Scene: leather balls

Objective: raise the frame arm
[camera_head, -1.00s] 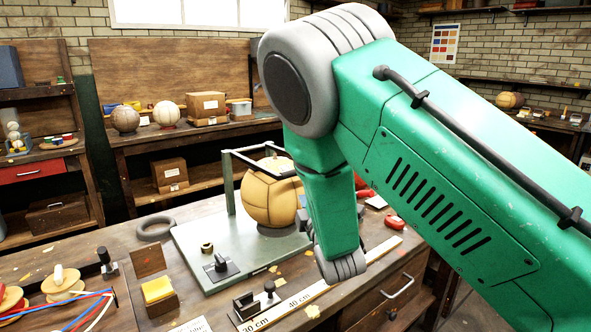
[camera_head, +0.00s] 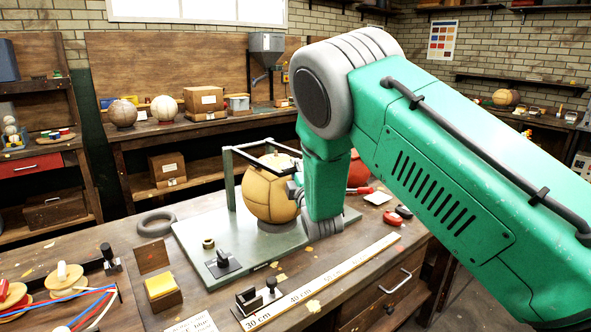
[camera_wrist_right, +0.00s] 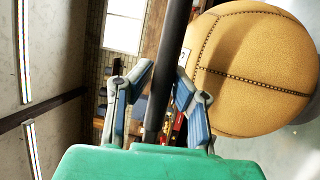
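A tan leather ball (camera_head: 268,196) rests on a grey-green base plate (camera_head: 203,262) on the bench. The frame's upright post (camera_head: 229,182) stands at the ball's left, and its dark frame arm (camera_head: 256,174) reaches across near the ball's top. My right gripper (camera_head: 293,188) is at the ball's right side, partly hidden by my green forearm. In the right wrist view, the gripper's fingers (camera_wrist_right: 164,78) stand apart on either side of a dark bar (camera_wrist_right: 172,62); firm contact is not visible. The ball (camera_wrist_right: 255,70) fills the right there. My left gripper is not in view.
Red tools (camera_head: 397,216) lie at the right. A back shelf holds balls and boxes (camera_head: 203,99).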

